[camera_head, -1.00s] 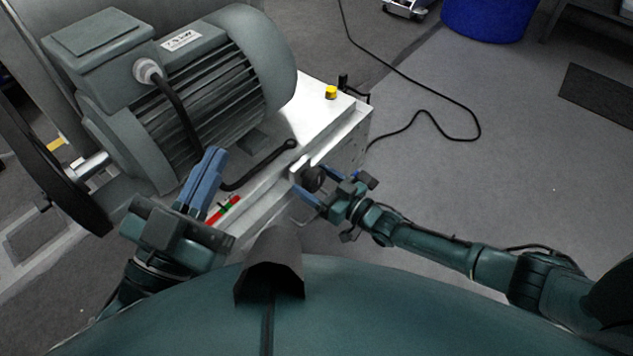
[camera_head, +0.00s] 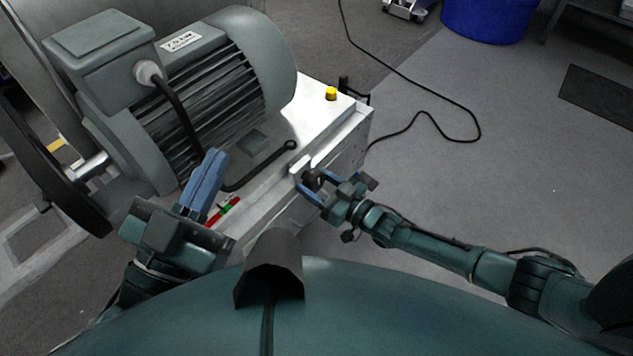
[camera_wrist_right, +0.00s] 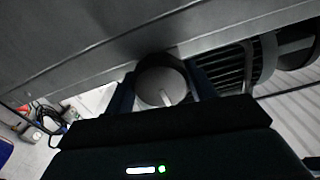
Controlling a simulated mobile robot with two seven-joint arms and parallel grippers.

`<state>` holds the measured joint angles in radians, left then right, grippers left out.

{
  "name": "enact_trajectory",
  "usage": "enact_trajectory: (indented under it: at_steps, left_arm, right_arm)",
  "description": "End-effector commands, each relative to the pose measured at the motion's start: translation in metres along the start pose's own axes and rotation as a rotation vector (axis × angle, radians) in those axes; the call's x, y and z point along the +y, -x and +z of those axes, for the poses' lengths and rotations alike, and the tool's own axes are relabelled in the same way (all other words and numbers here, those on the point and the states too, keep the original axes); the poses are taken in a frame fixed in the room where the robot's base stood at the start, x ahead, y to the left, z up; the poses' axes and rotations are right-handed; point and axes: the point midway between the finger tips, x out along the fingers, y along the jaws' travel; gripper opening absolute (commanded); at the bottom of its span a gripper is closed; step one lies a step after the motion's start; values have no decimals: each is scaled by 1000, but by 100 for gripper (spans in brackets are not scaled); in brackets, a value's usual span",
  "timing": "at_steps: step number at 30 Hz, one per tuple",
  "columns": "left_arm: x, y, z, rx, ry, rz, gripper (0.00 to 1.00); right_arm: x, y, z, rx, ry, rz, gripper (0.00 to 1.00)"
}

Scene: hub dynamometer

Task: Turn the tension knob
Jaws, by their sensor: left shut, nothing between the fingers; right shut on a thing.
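The tension knob (camera_head: 312,179) is a dark round knob on the front side of the white machine base (camera_head: 345,140). In the right wrist view the knob (camera_wrist_right: 160,84) shows a round grey face with a light mark near its middle. My right gripper (camera_head: 319,184) has its blue fingers on either side of the knob and is shut on it. In the right wrist view its fingers (camera_wrist_right: 163,92) flank the knob. My left gripper (camera_head: 212,170) is shut and empty, with its blue fingers together beside the motor's cable, left of the knob.
A large grey motor (camera_head: 200,90) sits on the base. A yellow button (camera_head: 331,93) is on the base's top. A black lever (camera_head: 265,165) lies along the top. A red and green piece (camera_head: 225,211) is near my left gripper. A black cable (camera_head: 430,100) runs over the floor.

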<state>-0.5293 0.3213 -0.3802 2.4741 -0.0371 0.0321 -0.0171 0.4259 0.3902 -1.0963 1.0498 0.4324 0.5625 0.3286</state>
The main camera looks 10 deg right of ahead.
Motion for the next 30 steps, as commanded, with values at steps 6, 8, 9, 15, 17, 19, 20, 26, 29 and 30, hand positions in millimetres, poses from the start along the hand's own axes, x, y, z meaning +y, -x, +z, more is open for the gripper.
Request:
enact_trajectory:
  at_steps: [6, 8, 9, 15, 17, 19, 20, 26, 29, 30]
  left_arm:
    - [0, 0, 0, -1, 0, 0, 0]
    - [0, 0, 1, -1, 0, 0, 0]
    - [0, 0, 1, -1, 0, 0, 0]
    - [0, 0, 1, 0, 0, 0, 0]
    - [0, 0, 1, 1, 0, 0, 0]
    - [0, 0, 1, 2, -1, 1, 0]
    - [0, 0, 1, 3, -1, 1, 0]
    - [0, -1, -1, 9, -4, 1, 0]
    - [0, -1, -1, 11, -5, 1, 0]
    - [0, -1, -1, 11, -5, 1, 0]
  right_arm:
    - [1, 1, 1, -1, 141, 2, 32]
    - [0, 1, 1, -1, 187, 1, 32]
    - [1, 1, 1, 0, 218, 2, 32]
    - [1, 1, 1, -1, 362, 1, 32]
    - [1, 1, 1, -1, 401, 1, 32]
    - [2, 1, 1, -1, 441, 1, 32]
    - [2, 1, 1, -1, 455, 1, 32]
    - [2, 1, 1, -2, 528, 0, 32]
    - [2, 1, 1, -2, 546, 0, 32]
    - [2, 1, 1, -2, 550, 0, 32]
